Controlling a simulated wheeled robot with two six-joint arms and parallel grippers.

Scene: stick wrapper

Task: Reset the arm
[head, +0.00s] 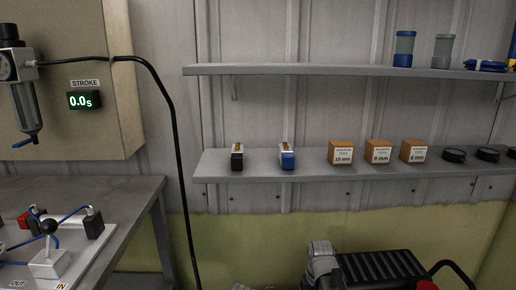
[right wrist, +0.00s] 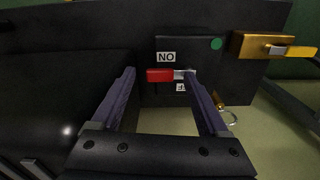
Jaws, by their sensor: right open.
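My right gripper (right wrist: 159,74) is open and empty in the right wrist view. Its two dark fingers point toward a black panel (right wrist: 145,47) that carries a red switch lever (right wrist: 160,75). The lever shows between and just beyond the fingertips; I cannot tell how far away it is. A label reading ON, seen upside down, is above the lever, and a partly hidden label is below it. A green dot (right wrist: 216,44) is at the panel's upper right. My right gripper is not visible in the head view. My left gripper is in neither view.
A brass valve (right wrist: 262,46) with a yellow handle is right of the panel. In the head view, a black ribbed machine (head: 380,270) stands low on the floor. A workbench (head: 130,195) is at left, with shelves (head: 300,166) holding small boxes on the wall.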

